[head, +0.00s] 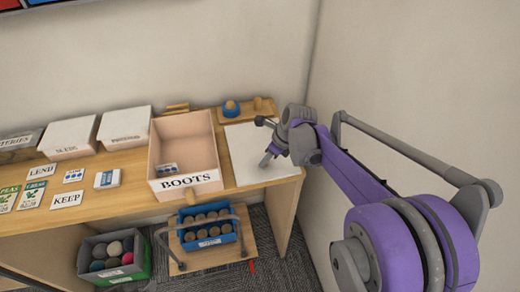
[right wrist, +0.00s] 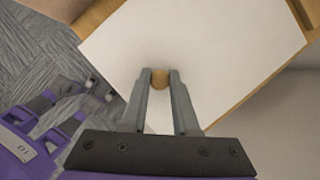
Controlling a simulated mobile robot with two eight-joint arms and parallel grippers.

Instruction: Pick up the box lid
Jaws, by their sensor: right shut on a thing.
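The box lid (head: 245,147) is a flat white panel at the right end of the wooden desk, just right of the open BOOTS box (head: 187,142). In the right wrist view the lid (right wrist: 205,45) fills the upper middle and has a small round wooden knob (right wrist: 159,78). My right gripper (right wrist: 160,76) is shut on the knob, one finger on each side. In the head view the right gripper (head: 267,160) reaches down onto the lid from the right. The lid looks flat on or close to the desktop; I cannot tell if there is a gap. My left gripper is not in view.
Closed white boxes (head: 125,126) and cards (head: 67,200) fill the desk's left. A wooden tray (head: 262,104) and a blue object (head: 231,108) sit behind the lid. A blue crate (head: 208,230) and a grey-green bin (head: 112,255) are below. A wall (head: 420,80) stands close on the right.

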